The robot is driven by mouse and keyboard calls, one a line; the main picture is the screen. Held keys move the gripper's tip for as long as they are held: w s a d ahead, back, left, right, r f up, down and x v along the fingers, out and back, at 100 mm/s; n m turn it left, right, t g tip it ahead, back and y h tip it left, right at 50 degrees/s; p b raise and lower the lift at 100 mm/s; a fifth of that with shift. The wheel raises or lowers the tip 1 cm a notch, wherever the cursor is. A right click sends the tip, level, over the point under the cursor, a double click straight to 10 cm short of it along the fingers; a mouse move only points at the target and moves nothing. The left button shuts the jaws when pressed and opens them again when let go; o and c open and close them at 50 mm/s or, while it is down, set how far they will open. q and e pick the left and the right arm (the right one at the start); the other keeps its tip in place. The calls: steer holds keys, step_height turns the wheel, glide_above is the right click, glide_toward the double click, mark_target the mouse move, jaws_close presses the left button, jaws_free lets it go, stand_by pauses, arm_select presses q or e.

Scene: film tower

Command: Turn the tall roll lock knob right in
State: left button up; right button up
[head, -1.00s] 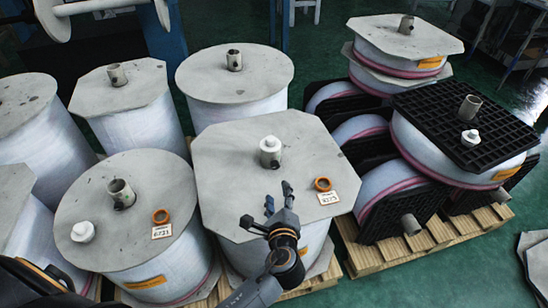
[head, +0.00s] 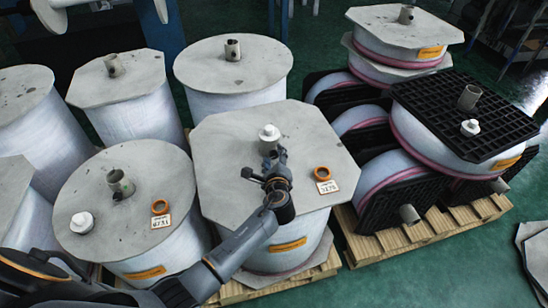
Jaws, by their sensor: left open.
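The tall roll (head: 225,135) stands in the middle, wrapped in white film under a grey octagonal top board. A white lock knob (head: 269,132) sits on the grey core tube (head: 268,149) at the board's centre. My left gripper (head: 264,163) is over this board, just on the near side of the core tube. Its fingers are spread, with nothing seen between them. Whether a finger touches the tube or knob, I cannot tell. The tube's lower part is partly hidden by the gripper. My right gripper is not in view.
An orange ring (head: 322,173) and a number tag (head: 328,187) lie right of my gripper. The left round roll (head: 100,190) bears another white knob (head: 82,222). A black grid pallet (head: 430,95) on the right bears a third (head: 470,127). Other rolls stand behind.

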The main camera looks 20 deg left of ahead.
arm_select(q)
steer(key=shift+c, duration=0.6)
jaws_close()
steer(key=shift+r+m+p, duration=0.25)
steer(key=shift+m+p, duration=0.15)
steer(key=shift+p, duration=0.5)
steer(key=m+p, duration=0.1)
steer(key=p, duration=0.1)
steer(key=shift+d+m+g+y+p, duration=0.1)
steer(key=shift+m+g+y+p, duration=0.2)
steer(key=shift+g+y, duration=0.1)
steer(key=shift+w+m+g+y+p, duration=0.1)
steer(key=shift+m+g+y+p, duration=0.25)
steer(key=shift+m+p, duration=0.45)
steer(key=shift+d+f+m+y+p, duration=0.1)
steer(key=shift+f+m+y+p, duration=0.05)
steer(key=shift+m+y+p, duration=0.3)
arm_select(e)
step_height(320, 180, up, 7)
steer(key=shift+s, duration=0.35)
arm_select(q)
steer(key=shift+f, duration=0.1)
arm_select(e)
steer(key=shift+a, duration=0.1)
